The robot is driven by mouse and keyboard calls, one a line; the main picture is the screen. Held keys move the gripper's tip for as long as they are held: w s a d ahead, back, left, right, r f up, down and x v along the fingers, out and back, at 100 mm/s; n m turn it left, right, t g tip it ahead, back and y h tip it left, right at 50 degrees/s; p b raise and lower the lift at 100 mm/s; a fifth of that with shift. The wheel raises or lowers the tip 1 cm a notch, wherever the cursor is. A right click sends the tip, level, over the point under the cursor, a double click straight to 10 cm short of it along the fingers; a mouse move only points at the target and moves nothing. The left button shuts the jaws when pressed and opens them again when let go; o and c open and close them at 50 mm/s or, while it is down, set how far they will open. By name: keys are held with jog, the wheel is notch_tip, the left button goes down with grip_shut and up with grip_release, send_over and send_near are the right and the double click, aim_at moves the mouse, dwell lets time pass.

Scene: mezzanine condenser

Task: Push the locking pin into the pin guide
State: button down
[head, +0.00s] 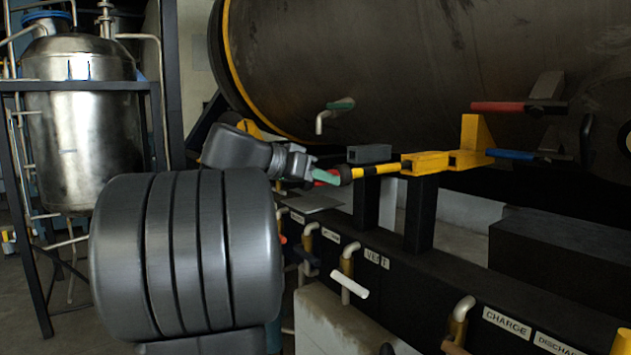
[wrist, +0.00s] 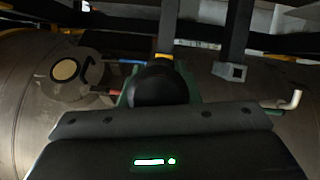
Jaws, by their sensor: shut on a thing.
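The locking pin (head: 372,171) is a yellow-and-black striped rod with a dark knob at its left end. It lies roughly level, and its right end meets the yellow pin guide (head: 425,163); how deep it sits inside cannot be told. My gripper (head: 320,176), with green finger pads, is shut on the knob end from the left. In the wrist view the round black knob (wrist: 160,86) sits between the green pads of my gripper (wrist: 160,98). The knob hides most of the rod and guide there; only a bit of yellow shows above it.
A red lever (head: 512,107) and a blue lever (head: 512,154) are right of the guide. A green-handled tap (head: 340,104) is on the large dark tank (head: 380,55) behind. Below, a dark labelled rail (head: 425,275) carries several brass taps. A steel vessel (head: 80,125) stands left.

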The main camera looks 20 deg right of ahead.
send_near(390, 169)
jog(key=shift+a+f, duration=0.35)
jog(key=shift+f, duration=0.55)
jog(key=shift+a+f, duration=0.3)
jog(key=shift+f, duration=0.6)
jog(key=shift+d, duration=0.25)
jog(key=shift+w+d+r+p, duration=0.1)
jog(key=shift+w+d+p, duration=0.25)
jog(key=shift+d, duration=0.7)
jog(key=shift+w+d+p, duration=0.2)
jog(key=shift+w+d, duration=0.25)
jog(key=shift+d, duration=0.55)
jog(key=shift+w+d+r+p, duration=0.1)
jog(key=shift+w+d+p, duration=0.2)
jog(key=shift+d, duration=0.75)
jog(key=shift+w+d+f+p, duration=0.1)
jog(key=shift+w+d+p, duration=0.15)
jog(key=shift+d, duration=0.5)
jog(key=shift+w+d+f+p, duration=0.1)
jog(key=shift+w+d, duration=0.2)
jog(key=shift+d, duration=0.4)
jog(key=shift+w+d+f+p, duration=0.1)
jog(key=shift+w+d+p, duration=0.15)
jog(key=shift+d, duration=0.5)
jog(key=c, duration=1)
grip_release()
